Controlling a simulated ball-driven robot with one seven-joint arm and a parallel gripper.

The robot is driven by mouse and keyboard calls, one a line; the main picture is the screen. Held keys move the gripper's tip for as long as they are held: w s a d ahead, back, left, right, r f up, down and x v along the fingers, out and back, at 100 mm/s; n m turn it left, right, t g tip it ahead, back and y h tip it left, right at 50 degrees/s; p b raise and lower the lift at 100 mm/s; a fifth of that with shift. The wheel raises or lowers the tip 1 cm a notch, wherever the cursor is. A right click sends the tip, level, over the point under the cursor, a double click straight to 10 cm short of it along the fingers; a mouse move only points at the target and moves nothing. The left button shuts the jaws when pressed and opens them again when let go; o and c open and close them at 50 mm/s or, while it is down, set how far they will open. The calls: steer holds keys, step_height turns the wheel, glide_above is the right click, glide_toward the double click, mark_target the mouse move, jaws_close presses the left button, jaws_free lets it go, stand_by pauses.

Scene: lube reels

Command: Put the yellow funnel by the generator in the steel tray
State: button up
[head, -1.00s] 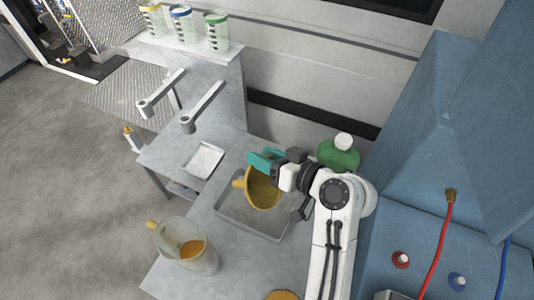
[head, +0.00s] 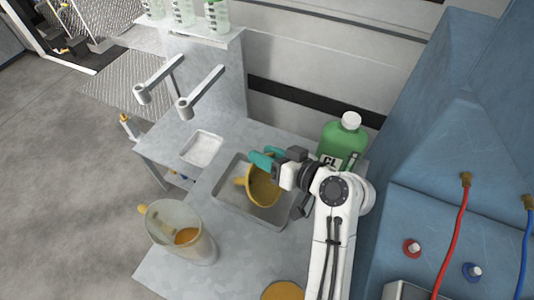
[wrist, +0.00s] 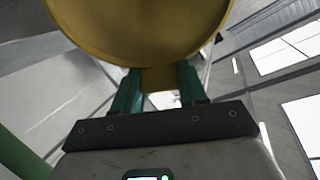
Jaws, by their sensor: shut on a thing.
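The yellow funnel (head: 264,187) is held by my gripper (head: 264,160), its wide mouth facing right and its spout pointing left. In the wrist view the funnel (wrist: 140,30) fills the top, and the teal fingers (wrist: 157,88) are shut on its yellow tab. The steel tray (head: 226,206) lies on the metal bench, and the funnel is over it in the head view. I cannot tell whether the funnel touches the tray floor.
A green bottle with a white cap (head: 342,145) stands just behind my gripper. A clear jug with amber liquid (head: 182,236) stands front left, a small white tray (head: 201,149) back left. A yellow round thing (head: 282,291) is at the front edge. Blue machinery (head: 440,170) bounds the right.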

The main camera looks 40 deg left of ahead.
steer(key=o, duration=1.1)
steer(key=shift+o, duration=0.2)
steer(key=shift+d, duration=0.1)
steer(key=p+v, duration=0.4)
steer(key=v, duration=0.6)
steer(key=shift+d, duration=0.3)
steer(key=shift+r, duration=0.15)
steer(key=shift+s, duration=0.1)
